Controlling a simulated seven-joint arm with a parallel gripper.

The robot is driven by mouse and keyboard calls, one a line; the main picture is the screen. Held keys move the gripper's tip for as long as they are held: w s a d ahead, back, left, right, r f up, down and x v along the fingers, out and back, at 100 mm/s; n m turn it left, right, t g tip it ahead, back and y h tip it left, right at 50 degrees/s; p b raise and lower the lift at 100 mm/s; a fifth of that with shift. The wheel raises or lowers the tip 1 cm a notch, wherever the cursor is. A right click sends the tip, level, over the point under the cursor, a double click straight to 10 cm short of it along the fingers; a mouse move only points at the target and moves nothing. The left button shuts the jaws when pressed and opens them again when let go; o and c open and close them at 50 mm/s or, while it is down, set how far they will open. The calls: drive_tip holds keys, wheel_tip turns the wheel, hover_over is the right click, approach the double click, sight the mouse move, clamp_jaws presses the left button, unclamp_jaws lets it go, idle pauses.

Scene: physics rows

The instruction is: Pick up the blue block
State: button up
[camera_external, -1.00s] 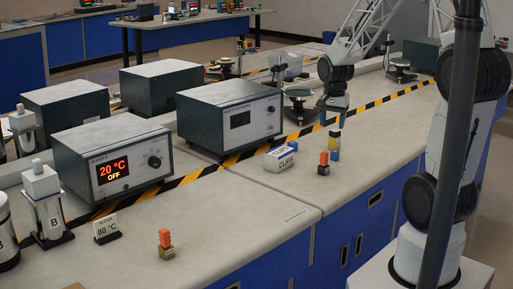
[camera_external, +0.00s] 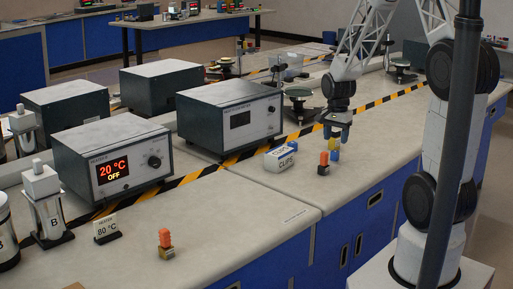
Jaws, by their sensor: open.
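The blue block (camera_external: 333,156) is small and sits on the bench at the right, with a yellow block (camera_external: 334,144) just above it. An orange block (camera_external: 323,158) stands close to its left on a darker base. My gripper (camera_external: 338,131) points down just above the yellow block, with its jaws open and apart. Whether the fingers reach down beside the yellow block is too small to tell. The orange block hides part of the blue block's left side.
A white box with lettering (camera_external: 281,160) lies left of the blocks. Another orange block stack (camera_external: 166,244) stands near the front. Grey instruments (camera_external: 232,117) line the yellow-black strip (camera_external: 298,136). The bench right of the blocks is clear.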

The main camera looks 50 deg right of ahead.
sight(335, 151)
drive_tip(key=shift+f, duration=0.6)
drive_tip(key=shift+f, duration=0.15)
drive_tip(key=shift+d+f, duration=0.1)
drive_tip(key=shift+f, duration=2.35)
drive_tip(key=c, duration=1)
drive_tip(key=shift+r, duration=0.15)
